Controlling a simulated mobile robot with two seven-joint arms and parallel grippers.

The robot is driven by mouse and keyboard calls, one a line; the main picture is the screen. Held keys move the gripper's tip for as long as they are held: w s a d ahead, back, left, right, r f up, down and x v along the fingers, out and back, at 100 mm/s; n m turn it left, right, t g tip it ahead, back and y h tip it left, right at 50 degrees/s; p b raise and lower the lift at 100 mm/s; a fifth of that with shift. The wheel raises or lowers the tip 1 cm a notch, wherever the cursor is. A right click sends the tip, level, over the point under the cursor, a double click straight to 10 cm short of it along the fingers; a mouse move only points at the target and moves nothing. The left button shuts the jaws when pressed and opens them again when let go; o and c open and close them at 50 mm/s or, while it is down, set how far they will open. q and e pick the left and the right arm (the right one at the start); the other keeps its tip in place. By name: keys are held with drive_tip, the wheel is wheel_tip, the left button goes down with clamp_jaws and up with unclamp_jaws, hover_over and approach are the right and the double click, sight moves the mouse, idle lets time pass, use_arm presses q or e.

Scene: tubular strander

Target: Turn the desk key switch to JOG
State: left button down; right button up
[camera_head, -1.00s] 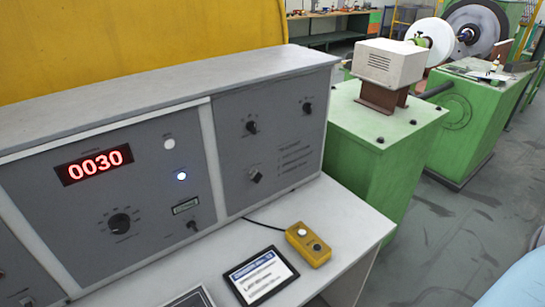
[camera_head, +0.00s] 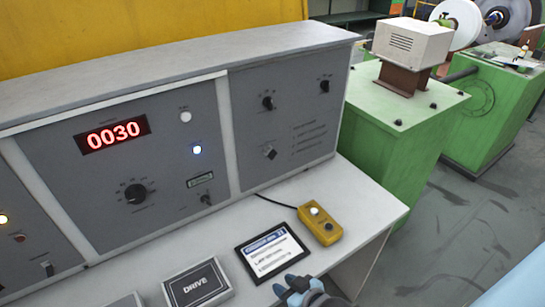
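The grey desk panel (camera_head: 130,185) carries several knobs and switches. A small dark switch that looks like a key switch (camera_head: 206,198) sits below a small display window (camera_head: 200,180) and a lit blue-white lamp (camera_head: 197,150). A diamond-shaped switch (camera_head: 270,152) sits on the right panel. The markings are too small to read, so I cannot tell which is the key switch or its position. My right gripper (camera_head: 300,286), blue and black, shows at the bottom edge, low in front of the tablet and apart from the panel. Its fingers are unclear. My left gripper is not in view.
On the white desk top (camera_head: 360,195) lie a tablet (camera_head: 272,252), a yellow pendant box (camera_head: 320,222) with a cable, and a box marked DRIVE (camera_head: 197,284). The red display (camera_head: 112,133) reads 0030. A green machine cabinet (camera_head: 400,130) stands to the right.

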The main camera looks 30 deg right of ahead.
sight(272, 153)
drive_tip(key=w+d+r+m+t, duration=0.1)
drive_tip(key=w+d, duration=0.1)
drive_tip(key=w, duration=0.2)
drive_tip(key=w+d+r+m+t+b, duration=0.1)
drive_tip(key=w+d+r, duration=0.1)
drive_tip(key=w+d, duration=0.1)
drive_tip(key=w+d+r+m, duration=0.1)
drive_tip(key=w+d+m, duration=0.1)
drive_tip(key=w, duration=0.2)
drive_tip(key=shift+w+d+r+t+h, duration=0.3)
drive_tip(key=shift+d+r+t, duration=0.05)
drive_tip(key=shift+t, duration=0.05)
drive_tip(key=w+d+r+m+t+h+b, duration=0.25)
drive_tip(key=w+d+r+m, duration=0.25)
drive_tip(key=w+d+r, duration=0.35)
drive_tip(key=shift+m+t+y, duration=0.3)
drive_tip(key=shift+t+y, duration=0.05)
drive_tip(key=shift+w+a+p, duration=0.1)
drive_tip(key=shift+w+p, duration=0.85)
drive_tip(key=shift+w, duration=5.9)
drive_tip(key=shift+c, duration=0.2)
drive_tip(key=c, duration=0.5)
